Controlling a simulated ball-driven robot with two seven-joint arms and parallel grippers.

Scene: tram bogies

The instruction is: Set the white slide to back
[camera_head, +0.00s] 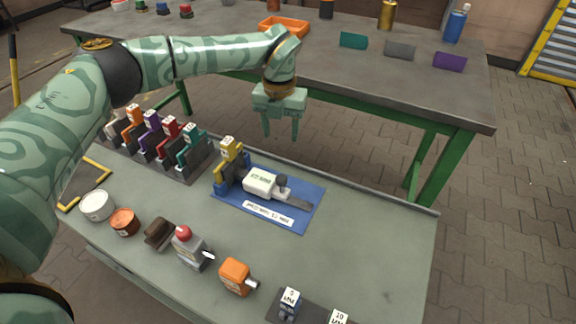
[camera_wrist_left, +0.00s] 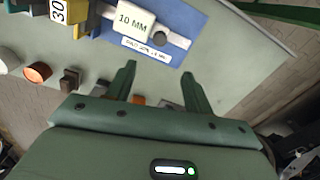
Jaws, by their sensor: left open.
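The white slide (camera_head: 259,184) is a block with a label on top, on a grey rail (camera_head: 298,200) on a blue mat (camera_head: 290,219). A dark knob (camera_head: 282,180) stands beside it. In the left wrist view the white slide (camera_wrist_left: 132,20) reads "10 MM", and the round knob (camera_wrist_left: 160,38) shows beside it. My left gripper (camera_head: 281,137) is open and empty, pointing down behind the mat, well above the bench and apart from the slide. Its two fingers also show in the left wrist view (camera_wrist_left: 160,74). My right gripper is in neither view.
A yellow and blue upright piece (camera_head: 230,160) stands at the left end of the mat. A row of coloured numbered pieces (camera_head: 170,137) is further left. Tins, a red-topped grey device (camera_head: 188,247) and an orange block (camera_head: 236,277) stand in front. The bench right of the mat is clear.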

